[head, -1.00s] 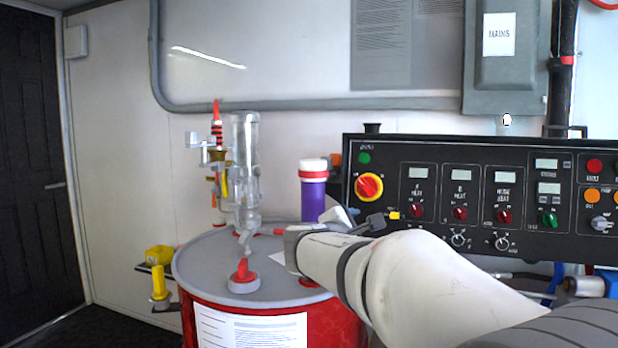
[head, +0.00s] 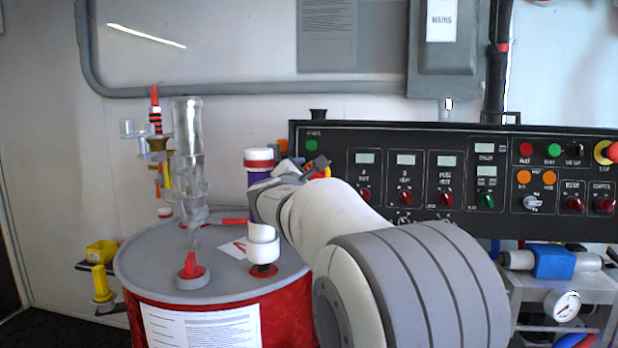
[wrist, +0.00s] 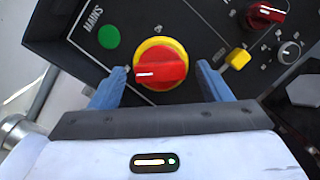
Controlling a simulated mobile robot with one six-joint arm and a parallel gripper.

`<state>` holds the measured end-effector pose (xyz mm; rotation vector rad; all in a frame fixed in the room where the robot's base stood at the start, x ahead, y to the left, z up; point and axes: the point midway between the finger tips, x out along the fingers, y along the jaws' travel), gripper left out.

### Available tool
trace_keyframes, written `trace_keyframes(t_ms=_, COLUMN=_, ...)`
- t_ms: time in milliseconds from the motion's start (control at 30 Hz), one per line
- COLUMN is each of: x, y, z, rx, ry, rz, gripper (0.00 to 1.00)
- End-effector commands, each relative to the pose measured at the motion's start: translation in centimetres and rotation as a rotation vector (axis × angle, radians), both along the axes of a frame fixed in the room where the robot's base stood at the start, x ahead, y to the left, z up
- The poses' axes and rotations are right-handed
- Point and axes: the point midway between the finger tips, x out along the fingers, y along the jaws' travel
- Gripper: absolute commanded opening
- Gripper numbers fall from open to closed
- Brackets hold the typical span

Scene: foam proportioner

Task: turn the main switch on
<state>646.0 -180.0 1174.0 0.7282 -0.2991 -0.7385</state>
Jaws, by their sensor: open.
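The main switch (wrist: 160,66) is a red rotary knob on a yellow ring, on the black control panel. In the wrist view it sits between the two blue fingers of my gripper (wrist: 165,85), which is open with a gap on each side of the knob. The knob's white mark lies toward the left finger. A green lamp (wrist: 109,37) beside the "MAINS" label also shows in the head view (head: 311,145).
The black panel (head: 400,140) carries several other knobs and displays. A yellow piece (wrist: 238,59) lies just right of the right finger. A red drum (head: 285,318) with a grey lid stands below my arm, with a purple bottle (head: 254,179) and clear cylinder (head: 187,135).

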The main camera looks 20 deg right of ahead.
Motion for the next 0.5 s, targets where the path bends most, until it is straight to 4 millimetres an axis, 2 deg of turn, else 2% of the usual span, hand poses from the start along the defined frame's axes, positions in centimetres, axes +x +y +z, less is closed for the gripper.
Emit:
trace_keyframes(t_ms=133, x=-0.01, y=0.04, z=-0.01, rx=0.0, ry=0.0, rz=0.0, gripper=0.71)
trace_keyframes(t_ms=500, x=-0.01, y=0.1, z=-0.02, rx=0.001, ry=0.0, rz=0.001, gripper=0.41)
